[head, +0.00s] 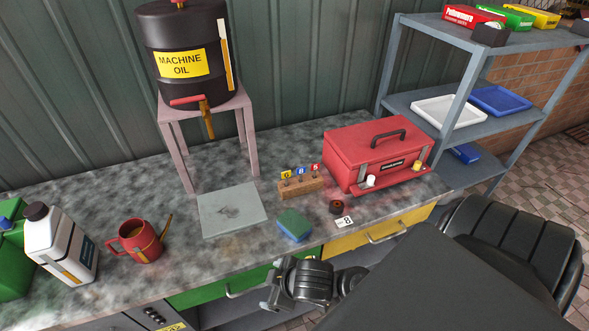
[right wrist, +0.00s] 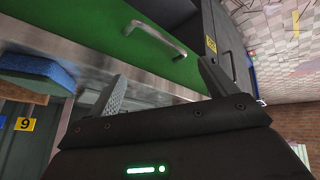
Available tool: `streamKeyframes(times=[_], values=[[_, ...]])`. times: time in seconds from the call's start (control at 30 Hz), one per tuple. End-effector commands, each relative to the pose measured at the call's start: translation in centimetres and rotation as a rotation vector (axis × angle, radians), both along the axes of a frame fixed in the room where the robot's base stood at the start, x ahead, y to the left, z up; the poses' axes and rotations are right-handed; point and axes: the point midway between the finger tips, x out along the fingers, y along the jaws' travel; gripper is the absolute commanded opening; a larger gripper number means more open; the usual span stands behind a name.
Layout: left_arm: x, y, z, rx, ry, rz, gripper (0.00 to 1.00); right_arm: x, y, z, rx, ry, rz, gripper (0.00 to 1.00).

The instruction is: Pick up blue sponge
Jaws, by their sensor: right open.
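The sponge (head: 294,225) lies on the grey worktop near its front edge, with a green top and blue sides. It also shows at the left of the right wrist view (right wrist: 38,73), off to one side of the fingers. My right gripper (head: 272,286) is open and empty, in front of the worktop's edge and short of the sponge. In the right wrist view its two fingers (right wrist: 160,85) stand apart, with the green drawer front beyond them. My left gripper is not in view.
A grey plate (head: 232,210) lies left of the sponge. A red toolbox (head: 375,155) stands behind right. The drawer handle (head: 245,289) juts out below.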

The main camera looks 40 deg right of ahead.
Motion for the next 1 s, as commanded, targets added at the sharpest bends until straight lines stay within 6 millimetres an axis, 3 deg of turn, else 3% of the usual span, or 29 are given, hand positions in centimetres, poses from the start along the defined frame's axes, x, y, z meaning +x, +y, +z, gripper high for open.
streamKeyframes(times=[0.03,0.2,0.43,0.57,0.67,0.8,1.0], values=[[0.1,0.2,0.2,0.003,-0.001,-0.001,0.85,1.4,0.1,3.1,-0.048,-0.089,0.084,0.85],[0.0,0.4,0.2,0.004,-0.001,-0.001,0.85,4.4,3.7,8.3,-0.157,-0.315,0.379,0.85],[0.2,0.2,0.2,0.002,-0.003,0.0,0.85,6.4,8.3,12.2,-0.374,-0.589,0.852,0.85],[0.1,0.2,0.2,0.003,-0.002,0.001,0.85,6.5,8.9,12.8,-0.589,-0.717,1.219,0.85],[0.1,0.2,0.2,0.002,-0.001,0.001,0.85,6.5,6.6,11.9,-0.798,-0.738,1.535,0.85],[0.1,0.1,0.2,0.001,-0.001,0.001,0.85,6.9,-0.4,10.5,-1.044,-0.614,1.897,0.85],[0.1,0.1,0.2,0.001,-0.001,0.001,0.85,7.0,-10.8,10.7,-1.215,-0.326,2.184,0.85]])
